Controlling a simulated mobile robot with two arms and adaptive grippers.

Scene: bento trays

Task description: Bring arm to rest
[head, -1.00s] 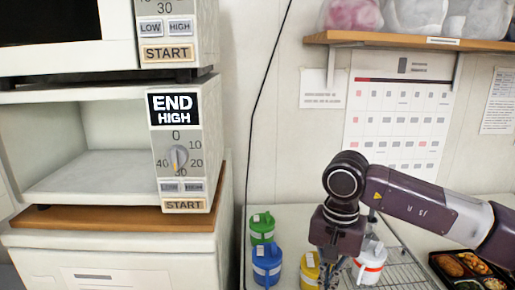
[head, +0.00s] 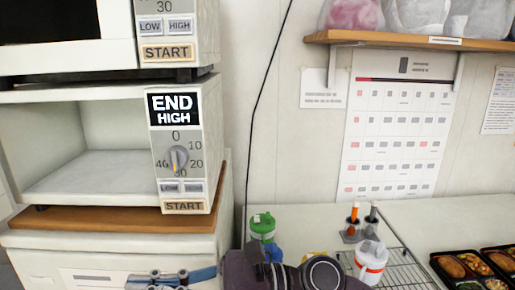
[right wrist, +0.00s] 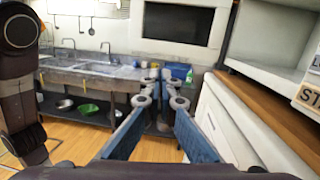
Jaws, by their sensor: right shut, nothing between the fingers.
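My right gripper (head: 165,278) shows at the bottom of the head view, in front of the cabinet under the lower microwave. Its fingers point left, and my dark wrist is to their right. In the right wrist view, the two blue-padded fingers of the gripper (right wrist: 158,88) run forward and come close together at the tips. It is shut with nothing in it. My left gripper is in neither view.
The open, empty lower microwave (head: 178,140) stands at left. A green-lidded cup (head: 262,224), a partly hidden blue one and a white one (head: 370,262) stand on the counter. Bento trays (head: 444,260) are at right. The wrist view shows a sink counter (right wrist: 85,68).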

